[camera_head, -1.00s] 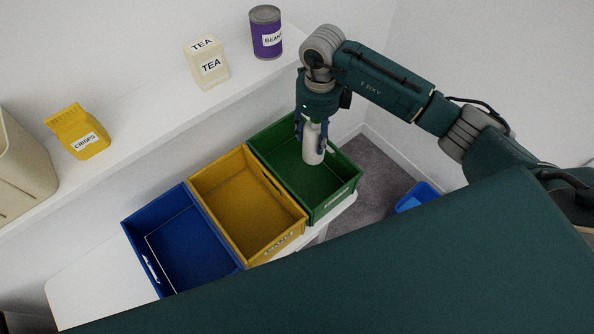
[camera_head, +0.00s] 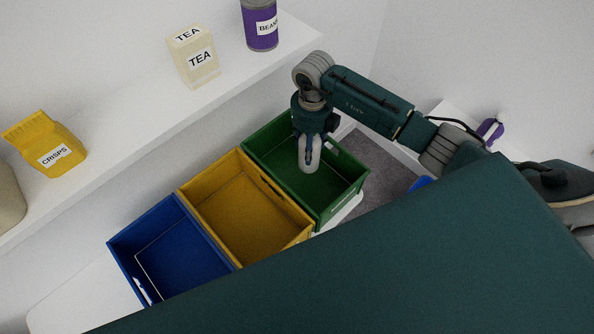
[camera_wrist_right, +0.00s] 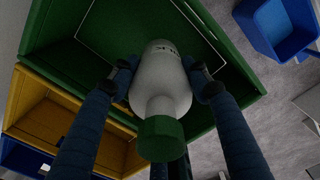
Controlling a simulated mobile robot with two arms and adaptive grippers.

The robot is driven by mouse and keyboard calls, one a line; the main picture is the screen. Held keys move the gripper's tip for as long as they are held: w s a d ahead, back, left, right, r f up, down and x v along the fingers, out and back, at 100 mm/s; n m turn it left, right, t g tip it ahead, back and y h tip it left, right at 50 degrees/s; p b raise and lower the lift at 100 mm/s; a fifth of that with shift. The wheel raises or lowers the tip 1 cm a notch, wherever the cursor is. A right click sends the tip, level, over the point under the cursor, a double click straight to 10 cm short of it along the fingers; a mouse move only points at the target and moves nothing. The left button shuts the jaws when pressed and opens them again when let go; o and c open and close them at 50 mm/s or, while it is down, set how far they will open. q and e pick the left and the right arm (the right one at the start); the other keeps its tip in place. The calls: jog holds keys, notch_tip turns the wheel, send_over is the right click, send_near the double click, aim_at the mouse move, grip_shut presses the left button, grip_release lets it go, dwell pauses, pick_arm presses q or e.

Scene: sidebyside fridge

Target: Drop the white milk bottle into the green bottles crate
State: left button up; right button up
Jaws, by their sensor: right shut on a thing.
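The white milk bottle (camera_head: 309,162) hangs upright in the green crate (camera_head: 342,205), its lower part inside the walls. I cannot tell whether its base touches the crate floor. In the right wrist view the bottle (camera_wrist_right: 160,72) shows its green cap towards the camera and dark lettering on its side, with the green crate (camera_wrist_right: 60,28) around it. My right gripper (camera_head: 309,147) is shut on the bottle, one blue finger on each side. My left gripper is not in view.
A yellow crate (camera_head: 188,200) and a blue crate (camera_head: 120,259) stand to the left of the green one, both empty. A shelf (camera_head: 120,130) behind holds crisps (camera_head: 45,145), tea (camera_head: 195,62) and beans (camera_head: 261,28). A blue bin (camera_wrist_right: 279,25) stands on the floor beside the crates.

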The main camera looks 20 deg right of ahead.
jog(key=shift+s+f, duration=0.1)
jog(key=o, duration=1.2)
notch_tip(320, 180, up, 12)
jog(key=shift+s+f, duration=0.1)
